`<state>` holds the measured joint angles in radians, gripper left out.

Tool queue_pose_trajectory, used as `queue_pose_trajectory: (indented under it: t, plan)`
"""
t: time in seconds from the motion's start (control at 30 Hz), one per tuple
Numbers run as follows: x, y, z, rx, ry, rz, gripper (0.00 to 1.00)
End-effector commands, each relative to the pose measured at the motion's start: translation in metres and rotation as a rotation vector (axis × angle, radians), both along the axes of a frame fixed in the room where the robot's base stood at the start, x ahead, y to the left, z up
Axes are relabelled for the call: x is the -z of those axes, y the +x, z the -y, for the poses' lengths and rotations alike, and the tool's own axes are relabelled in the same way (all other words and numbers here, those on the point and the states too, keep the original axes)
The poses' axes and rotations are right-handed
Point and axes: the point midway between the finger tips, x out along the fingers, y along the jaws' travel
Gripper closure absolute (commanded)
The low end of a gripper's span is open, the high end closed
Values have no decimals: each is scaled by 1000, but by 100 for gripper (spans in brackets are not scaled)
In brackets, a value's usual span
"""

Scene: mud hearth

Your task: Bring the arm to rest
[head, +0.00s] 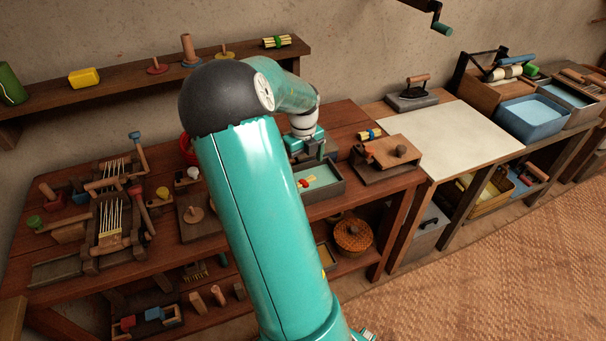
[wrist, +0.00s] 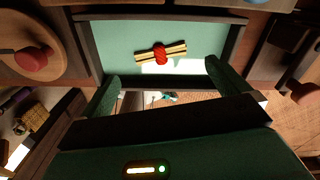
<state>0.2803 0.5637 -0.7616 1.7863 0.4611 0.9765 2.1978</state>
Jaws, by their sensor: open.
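My teal arm reaches from the bottom of the head view over the wooden workbench. My gripper (head: 309,160) points down over a dark-rimmed tray (head: 328,190) with a pale green floor. It also shows in the wrist view (wrist: 163,80), its two dark green fingers spread apart with nothing between them. A small bundle of pale sticks tied with red (wrist: 161,53) lies in the tray (wrist: 238,45), beyond the fingertips and apart from them. The bundle shows in the head view (head: 306,183) just below my gripper. My arm hides part of the bench.
A wooden block with a knob (head: 392,153) stands right of the tray. Carding tools (head: 109,216) crowd the bench's left side. A pale tabletop (head: 455,138) to the right is mostly clear. A wall shelf (head: 130,85) runs behind my arm. A lidded basket (head: 352,236) sits below.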

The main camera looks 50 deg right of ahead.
Motion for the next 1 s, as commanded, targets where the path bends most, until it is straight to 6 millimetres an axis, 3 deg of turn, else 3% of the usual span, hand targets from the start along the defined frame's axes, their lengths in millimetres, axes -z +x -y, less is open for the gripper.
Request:
queue_pose_trajectory:
  t: [0.1,0.3,0.77,0.87,1.0]
  plan:
    - [-27,1,0,-2,-2,3,0]
    - [-59,1,0,-1,0,1,0]
    - [-68,1,-3,-16,3,4,0]
    - [-74,5,-17,-111,13,27,0]
    - [-90,18,-64,-423,30,95,0]
